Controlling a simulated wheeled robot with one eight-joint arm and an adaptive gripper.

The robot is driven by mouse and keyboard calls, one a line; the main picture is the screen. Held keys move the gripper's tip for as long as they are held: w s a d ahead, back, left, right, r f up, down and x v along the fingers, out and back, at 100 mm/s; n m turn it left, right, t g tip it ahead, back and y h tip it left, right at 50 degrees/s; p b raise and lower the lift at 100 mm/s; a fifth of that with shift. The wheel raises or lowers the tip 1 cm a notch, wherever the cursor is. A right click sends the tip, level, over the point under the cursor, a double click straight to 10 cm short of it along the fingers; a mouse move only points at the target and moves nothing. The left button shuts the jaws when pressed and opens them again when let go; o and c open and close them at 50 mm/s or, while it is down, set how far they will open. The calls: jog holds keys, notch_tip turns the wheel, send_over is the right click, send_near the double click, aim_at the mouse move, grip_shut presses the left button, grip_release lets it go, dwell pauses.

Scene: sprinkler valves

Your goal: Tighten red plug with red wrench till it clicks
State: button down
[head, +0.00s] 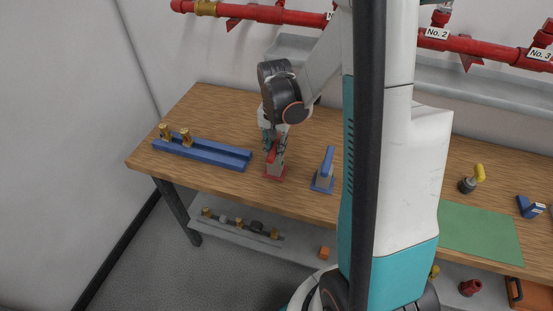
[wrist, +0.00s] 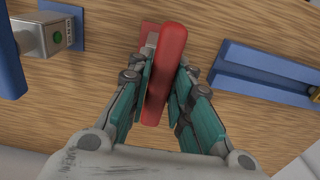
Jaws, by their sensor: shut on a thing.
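A red wrench (wrist: 164,75) is between the teal fingers of my gripper (wrist: 160,85), which is shut on its red handle. In the head view the red wrench (head: 272,156) stands upright at its red base plate (head: 275,172) on the wooden table, with my gripper (head: 272,135) reaching down on it from above. Whether the wrench is clear of its stand cannot be told. I cannot make out a red plug for certain; red pipes (head: 462,45) run along the wall, with labels No. 2 and No. 3.
A blue wrench (head: 326,162) on a blue plate stands close to the right. A blue rail (head: 200,152) with brass fittings lies to the left. A green mat (head: 478,232), a yellow-handled valve (head: 478,174) and another blue item (head: 530,206) are at the right. Bare wood lies between.

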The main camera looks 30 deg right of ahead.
jog(key=shift+r+p, duration=2.75)
jog(key=shift+r, duration=1.3)
jog(key=shift+f, duration=0.1)
